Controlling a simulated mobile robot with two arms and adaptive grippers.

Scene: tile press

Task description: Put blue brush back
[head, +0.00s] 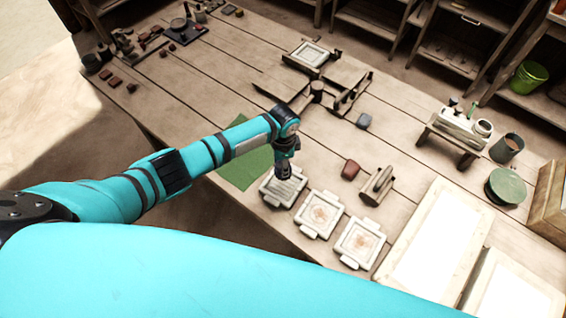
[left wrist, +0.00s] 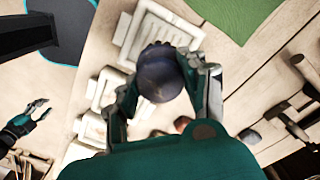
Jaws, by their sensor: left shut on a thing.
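My left gripper (head: 284,175) is above the leftmost white tile mould (head: 275,192), beside the green mat (head: 246,168). In the left wrist view, my left gripper (left wrist: 160,85) is shut on a round, dark blue-grey thing (left wrist: 159,74), seen end-on. It looks like the blue brush, but its full shape is hidden. The mould (left wrist: 128,30) lies beyond it. A white holder (head: 458,122) on a small wooden stand at the right carries a green-topped thing (head: 472,109) and a dark one (head: 453,102). My right gripper (left wrist: 42,106) shows in the left wrist view, fingers apart.
Two moulds with brownish patterned faces (head: 322,214) (head: 359,243) stand in a row. A reddish block (head: 350,170), a wooden-handled press tool (head: 377,186), a dark cup (head: 507,148) and a green round pot (head: 505,187) stand nearby.

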